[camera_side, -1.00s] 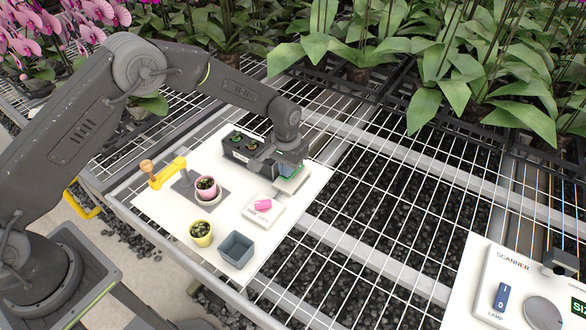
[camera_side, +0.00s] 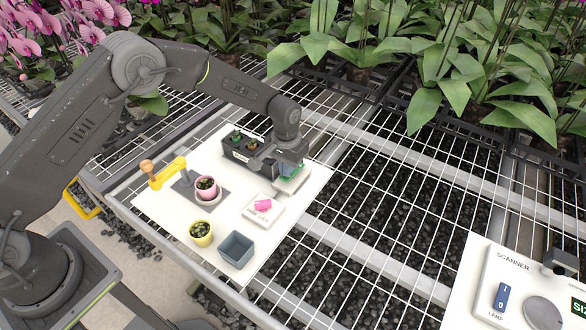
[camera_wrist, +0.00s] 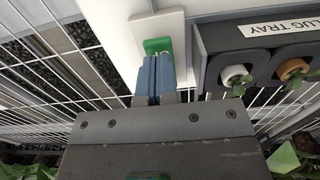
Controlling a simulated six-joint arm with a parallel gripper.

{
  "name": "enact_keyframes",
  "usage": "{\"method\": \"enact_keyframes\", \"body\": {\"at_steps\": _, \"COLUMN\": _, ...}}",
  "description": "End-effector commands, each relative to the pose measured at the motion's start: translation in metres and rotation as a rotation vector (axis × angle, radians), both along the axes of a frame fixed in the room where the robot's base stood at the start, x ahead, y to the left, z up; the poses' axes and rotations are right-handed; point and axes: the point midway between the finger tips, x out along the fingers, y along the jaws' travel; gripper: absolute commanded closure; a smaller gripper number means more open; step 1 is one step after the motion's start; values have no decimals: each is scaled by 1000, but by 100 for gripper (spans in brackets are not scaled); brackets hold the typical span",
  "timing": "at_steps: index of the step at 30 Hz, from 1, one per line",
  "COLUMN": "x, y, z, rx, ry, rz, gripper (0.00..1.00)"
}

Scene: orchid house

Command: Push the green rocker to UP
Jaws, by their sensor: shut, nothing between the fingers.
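The green rocker (camera_wrist: 157,45) sits on a white switch plate (camera_wrist: 160,24) in the wrist view. In the side view the rocker (camera_side: 297,172) shows only as a bit of green, mostly hidden under my gripper (camera_side: 291,168). My gripper's blue fingers (camera_wrist: 155,74) are shut and empty, pointing at the rocker. Their tips overlap its near end in the wrist view; whether they touch it I cannot tell. Which way the rocker is tipped, and its labels, I cannot make out.
A dark plug tray (camera_side: 243,156) stands close beside the switch. A scanner panel (camera_side: 480,281) is at right.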

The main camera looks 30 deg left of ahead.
Motion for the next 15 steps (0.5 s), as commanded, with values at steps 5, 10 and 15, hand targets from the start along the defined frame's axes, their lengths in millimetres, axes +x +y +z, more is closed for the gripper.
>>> {"method": "enact_keyframes", "body": {"at_steps": 5, "x": 0, "y": 0, "z": 15, "rx": 0, "ry": -1, "rz": 0, "gripper": 100}}
{"method": "enact_keyframes", "body": {"at_steps": 10, "x": 0, "y": 0, "z": 28, "rx": 0, "ry": -1, "rz": 0, "gripper": 100}}
{"method": "enact_keyframes", "body": {"at_steps": 15, "x": 0, "y": 0, "z": 41, "rx": 0, "ry": -1, "rz": 0, "gripper": 100}}
